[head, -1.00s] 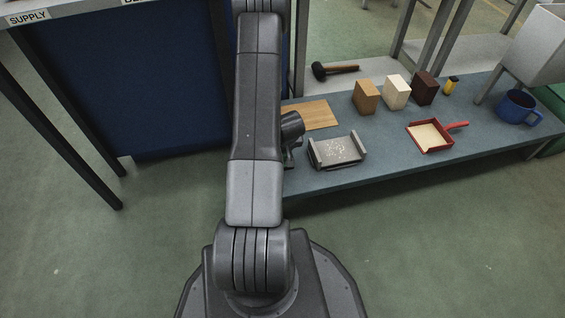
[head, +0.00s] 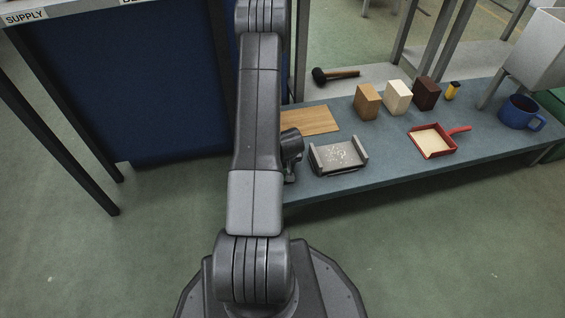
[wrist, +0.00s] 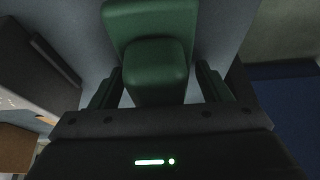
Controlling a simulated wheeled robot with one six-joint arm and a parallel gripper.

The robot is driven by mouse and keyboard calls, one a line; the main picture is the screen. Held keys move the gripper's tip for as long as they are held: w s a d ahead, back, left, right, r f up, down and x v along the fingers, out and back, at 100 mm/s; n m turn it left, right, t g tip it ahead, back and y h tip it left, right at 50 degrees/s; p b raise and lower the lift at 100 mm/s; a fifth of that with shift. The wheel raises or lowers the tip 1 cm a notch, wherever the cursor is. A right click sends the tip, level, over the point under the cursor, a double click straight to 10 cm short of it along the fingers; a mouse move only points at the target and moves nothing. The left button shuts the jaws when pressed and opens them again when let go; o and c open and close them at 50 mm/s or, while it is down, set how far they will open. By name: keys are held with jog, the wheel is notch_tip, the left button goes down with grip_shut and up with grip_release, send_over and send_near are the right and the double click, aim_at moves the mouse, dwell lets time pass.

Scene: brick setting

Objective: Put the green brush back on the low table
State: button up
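The green brush (wrist: 155,72) is in the wrist view, with a rounded green block nearest me and a wider green part beyond it. My gripper (wrist: 159,70) has one finger on each side of the nearer block, close against it, and appears shut on it. Whether the brush touches the surface below is not clear. In the head view my arm hides the brush and the fingers; only part of my wrist shows at the left end of the low table (head: 400,166).
A grey tray (head: 340,157) and a wooden board (head: 308,121) are near my wrist. Farther right are a red dustpan (head: 433,140), a blue mug (head: 520,113) and several blocks. A mallet (head: 335,75) lies behind. A blue panel (head: 120,85) stands left. The table's front strip is bare.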

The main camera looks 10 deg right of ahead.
jog(key=p+v, duration=0.4)
jog(key=v, duration=0.8)
jog(key=shift+a+r+p, duration=0.1)
jog(key=shift+r+p, duration=0.1)
jog(key=shift+p, duration=0.15)
